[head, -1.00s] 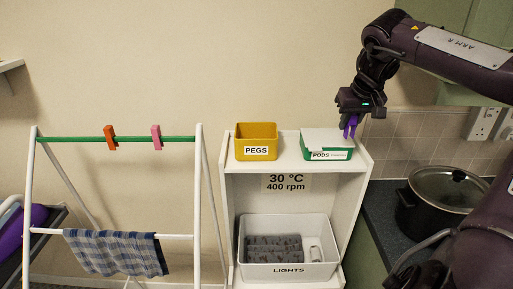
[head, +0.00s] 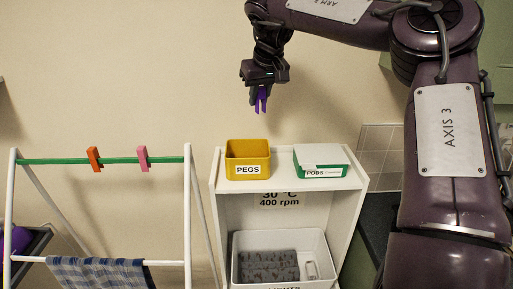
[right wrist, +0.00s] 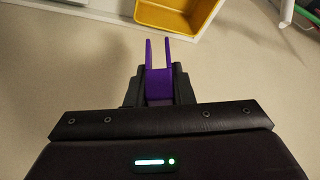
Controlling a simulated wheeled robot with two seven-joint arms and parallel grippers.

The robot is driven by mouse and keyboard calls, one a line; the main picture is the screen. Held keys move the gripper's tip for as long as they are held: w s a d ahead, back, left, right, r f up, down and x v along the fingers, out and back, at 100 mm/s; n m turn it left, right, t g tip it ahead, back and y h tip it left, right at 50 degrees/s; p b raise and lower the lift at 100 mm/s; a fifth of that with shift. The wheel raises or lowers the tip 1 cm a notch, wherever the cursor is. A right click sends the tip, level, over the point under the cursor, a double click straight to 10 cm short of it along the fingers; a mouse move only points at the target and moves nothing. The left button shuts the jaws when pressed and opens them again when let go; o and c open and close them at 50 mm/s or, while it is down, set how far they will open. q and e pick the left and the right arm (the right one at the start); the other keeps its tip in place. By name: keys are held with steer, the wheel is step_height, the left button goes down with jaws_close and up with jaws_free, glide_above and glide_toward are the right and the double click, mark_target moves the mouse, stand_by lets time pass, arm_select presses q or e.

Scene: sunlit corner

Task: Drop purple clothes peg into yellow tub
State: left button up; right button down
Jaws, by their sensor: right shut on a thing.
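The purple clothes peg (head: 261,98) hangs from my right gripper (head: 262,86), prongs down, above the yellow tub (head: 248,148). My right gripper is shut on the peg. The tub is labelled PEGS and stands on top of the white shelf unit, with clear air between it and the peg. In the right wrist view the peg (right wrist: 158,80) sits between the fingers (right wrist: 157,88), and the tub (right wrist: 176,14) shows at the top edge, a little right of the peg. The tub's floor is only partly seen. My left gripper is not in view.
A green and white PODS box (head: 321,172) stands right of the tub on the white shelf unit (head: 290,210). A white LIGHTS bin (head: 318,250) is below. The drying rack (head: 188,215) at left carries an orange peg (head: 94,158), a pink peg (head: 143,157) and a checked cloth (head: 100,273).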

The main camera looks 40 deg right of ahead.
steer(key=p, duration=0.3)
glide_toward(259, 145)
steer(key=a+f, duration=0.1)
steer(key=a, duration=0.1)
steer(key=f, duration=0.1)
steer(key=f+p, duration=0.1)
steer(key=f, duration=0.2)
steer(key=shift+w+d+f, duration=0.1)
steer(key=shift+w, duration=0.2)
steer(key=shift+f, duration=0.15)
steer(key=shift+f, duration=0.15)
steer(key=shift+f+b, duration=0.4)
steer(key=shift+b, duration=0.3)
